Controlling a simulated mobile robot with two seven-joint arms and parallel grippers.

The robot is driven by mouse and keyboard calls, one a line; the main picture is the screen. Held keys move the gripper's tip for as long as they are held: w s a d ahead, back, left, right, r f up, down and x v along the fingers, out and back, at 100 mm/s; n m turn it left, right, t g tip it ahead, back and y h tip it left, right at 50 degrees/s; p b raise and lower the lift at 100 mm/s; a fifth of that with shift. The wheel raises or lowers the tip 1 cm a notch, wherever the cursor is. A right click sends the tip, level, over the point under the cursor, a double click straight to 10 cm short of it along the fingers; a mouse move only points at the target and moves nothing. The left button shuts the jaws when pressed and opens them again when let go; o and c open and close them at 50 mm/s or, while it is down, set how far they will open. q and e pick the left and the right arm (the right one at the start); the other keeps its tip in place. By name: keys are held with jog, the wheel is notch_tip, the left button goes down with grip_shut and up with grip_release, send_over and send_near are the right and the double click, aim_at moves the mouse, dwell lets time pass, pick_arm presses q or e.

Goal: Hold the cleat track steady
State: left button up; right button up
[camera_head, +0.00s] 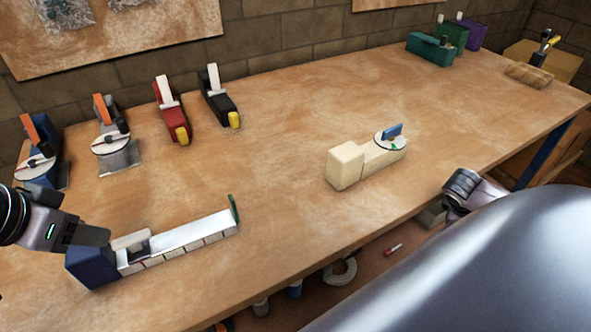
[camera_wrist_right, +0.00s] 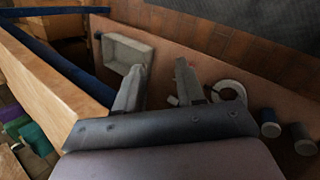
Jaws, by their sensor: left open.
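The cleat track (camera_head: 190,236) lies near the left front of the bench. It is a pale segmented bar with a dark blue block at its near left end and a thin green plate at its far right end. My left gripper (camera_head: 108,239) is open at the blue end, just above the block and a small grey and dark part there. I cannot tell whether its fingers touch the track. My right gripper (camera_wrist_right: 158,85) is open and empty in the right wrist view, beyond the bench's front edge and away from the track.
A cream block with a dial and blue lever (camera_head: 345,165) stands mid-bench. Several lever devices, including a red one (camera_head: 170,108), line the back left. Green boxes (camera_head: 430,48) stand far right. Below the bench are a grey tray (camera_wrist_right: 140,53) and a white ring (camera_wrist_right: 229,90).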

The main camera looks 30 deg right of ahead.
jog(key=w+d+r+m+t+h, duration=0.1)
jog(key=w+d+r, duration=0.3)
jog(key=r, duration=0.3)
jog(key=w+d+r+t+h, duration=0.2)
jog(key=w+d+r, duration=0.3)
jog(key=r, duration=0.3)
jog(key=w+d+r+m+t+h, duration=0.1)
jog(key=w+d+r, duration=0.3)
jog(key=r, duration=0.3)
jog(key=w+a+r+n+t+y, duration=0.2)
jog(key=w+a+r+n+t, duration=0.15)
jog(key=w+a+t, duration=0.55)
jog(key=w+a+r+n+t+y, duration=0.15)
jog(key=w+a+n+t, duration=0.25)
jog(key=w+a, duration=0.5)
jog(key=w+a+r+n+g+y, duration=0.1)
jog(key=w+a+n+y, duration=0.2)
jog(key=a+n+y, duration=0.9)
jog(key=w+a+r+n+g+y, duration=0.15)
jog(key=w+a+n+y, duration=0.4)
jog(key=a, duration=1.35)
jog(key=n+g+h, duration=0.9)
jog(key=g+h, duration=0.1)
jog(key=g, duration=0.4)
send_over(231, 198)
notch_tip(231, 198, down, 11)
jog(key=shift+a+r, duration=0.1)
jog(key=shift+r, duration=0.05)
jog(key=shift+m+h, duration=0.3)
jog(key=shift+f, duration=3.55)
